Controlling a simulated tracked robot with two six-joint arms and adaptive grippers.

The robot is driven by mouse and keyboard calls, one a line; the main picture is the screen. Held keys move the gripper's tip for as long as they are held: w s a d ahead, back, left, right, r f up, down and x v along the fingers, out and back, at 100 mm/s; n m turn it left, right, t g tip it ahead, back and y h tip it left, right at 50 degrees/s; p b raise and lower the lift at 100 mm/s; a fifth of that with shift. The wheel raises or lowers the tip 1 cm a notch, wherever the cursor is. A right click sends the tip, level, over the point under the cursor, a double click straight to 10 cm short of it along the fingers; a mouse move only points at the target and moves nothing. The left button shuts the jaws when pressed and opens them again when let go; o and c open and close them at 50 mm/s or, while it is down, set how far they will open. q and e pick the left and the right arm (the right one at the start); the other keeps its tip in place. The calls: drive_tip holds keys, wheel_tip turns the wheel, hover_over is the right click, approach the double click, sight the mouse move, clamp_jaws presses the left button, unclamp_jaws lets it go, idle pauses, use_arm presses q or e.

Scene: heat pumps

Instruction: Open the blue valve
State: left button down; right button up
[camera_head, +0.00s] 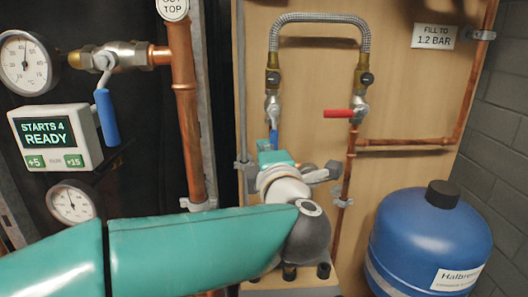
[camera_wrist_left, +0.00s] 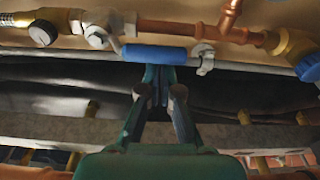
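The blue valve handle (camera_head: 273,139) hangs from a metal valve body (camera_head: 272,108) below the left end of the braided hose. In the left wrist view the blue handle (camera_wrist_left: 154,53) lies along the copper pipe. My left gripper (camera_head: 268,147) is at the handle's lower end, mostly hidden by my own wrist. In the wrist view its fingertips (camera_wrist_left: 160,72) are close together against or just short of the handle's side, with nothing visible between them. Contact cannot be told for sure. My right gripper is not in view.
A red-handled valve (camera_head: 339,114) sits to the right. A braided hose (camera_head: 320,18) arches above. Another blue lever (camera_head: 107,117) hangs at the left beside a display box (camera_head: 55,137). A blue tank (camera_head: 430,243) stands at lower right. Copper pipes (camera_head: 405,142) cross the wooden board.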

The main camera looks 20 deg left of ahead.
use_arm(q)
drive_tip(key=a, duration=0.4)
drive_tip(key=v, duration=1)
drive_tip(key=shift+s, duration=0.35)
drive_tip(key=shift+d+f, duration=0.1)
drive_tip(key=shift+f, duration=0.05)
